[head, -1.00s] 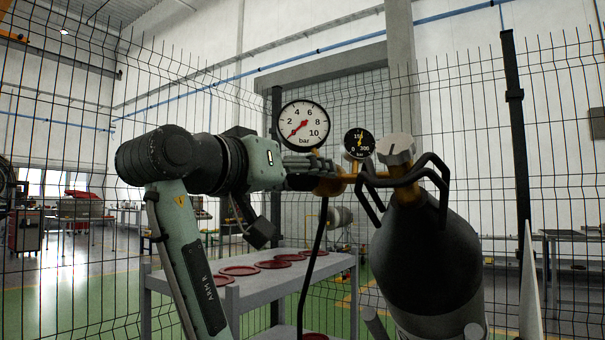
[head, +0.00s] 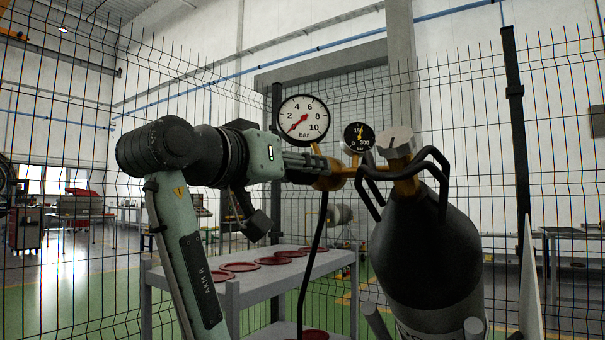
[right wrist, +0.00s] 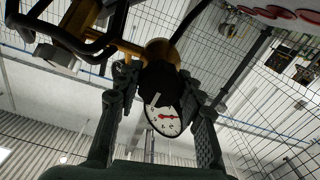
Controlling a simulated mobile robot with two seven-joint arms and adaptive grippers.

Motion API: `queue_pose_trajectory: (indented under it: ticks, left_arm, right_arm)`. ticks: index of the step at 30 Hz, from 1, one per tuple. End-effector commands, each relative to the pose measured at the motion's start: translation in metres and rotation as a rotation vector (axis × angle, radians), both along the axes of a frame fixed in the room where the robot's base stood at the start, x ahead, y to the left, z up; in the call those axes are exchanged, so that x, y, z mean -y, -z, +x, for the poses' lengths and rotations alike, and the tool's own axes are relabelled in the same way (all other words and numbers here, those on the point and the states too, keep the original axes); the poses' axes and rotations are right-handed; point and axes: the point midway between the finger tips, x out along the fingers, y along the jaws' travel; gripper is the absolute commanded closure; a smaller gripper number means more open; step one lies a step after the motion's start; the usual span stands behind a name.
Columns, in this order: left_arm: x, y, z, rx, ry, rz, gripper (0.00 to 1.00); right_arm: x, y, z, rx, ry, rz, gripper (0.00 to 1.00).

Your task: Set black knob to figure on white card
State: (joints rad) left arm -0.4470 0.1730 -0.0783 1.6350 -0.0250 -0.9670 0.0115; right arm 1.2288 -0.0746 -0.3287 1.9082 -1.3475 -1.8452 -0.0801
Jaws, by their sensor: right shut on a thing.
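The black knob (right wrist: 158,82) with a white mark sits between the fingers of my right gripper in the right wrist view. My right gripper (right wrist: 160,78) is shut on it; in the head view the gripper (head: 318,166) reaches the brass regulator (head: 335,178) and hides the knob. The large white gauge (head: 303,120) above has its red needle at the low end of its bar scale. A small black gauge (head: 359,139) with a yellow needle stands to its right. I cannot make out a white card with a figure. My left gripper is not in view.
A dark gas cylinder (head: 428,255) with a grey valve handwheel (head: 396,142) and a black bar guard (head: 436,166) stands right of the gripper. A black hose (head: 314,255) hangs below the regulator. A grey shelf (head: 255,290) holds several red discs. Wire fencing lies behind.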

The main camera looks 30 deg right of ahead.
Motion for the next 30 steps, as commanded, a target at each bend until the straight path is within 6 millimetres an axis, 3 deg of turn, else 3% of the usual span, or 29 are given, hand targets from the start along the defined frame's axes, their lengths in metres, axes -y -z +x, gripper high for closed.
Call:
queue_pose_trajectory:
  ticks: [5, 18, 30]
  left_arm:
    - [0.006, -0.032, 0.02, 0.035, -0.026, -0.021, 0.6]
    - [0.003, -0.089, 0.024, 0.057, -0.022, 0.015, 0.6]
    - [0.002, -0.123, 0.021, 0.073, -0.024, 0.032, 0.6]
  right_arm:
    - [-0.001, 0.003, 0.0, 0.103, -0.002, 0.044, 0.91]
    - [0.0, 0.002, 0.0, 0.48, -0.002, 0.199, 0.91]
    - [0.0, 0.001, 0.0, 0.832, -0.001, 0.344, 0.91]
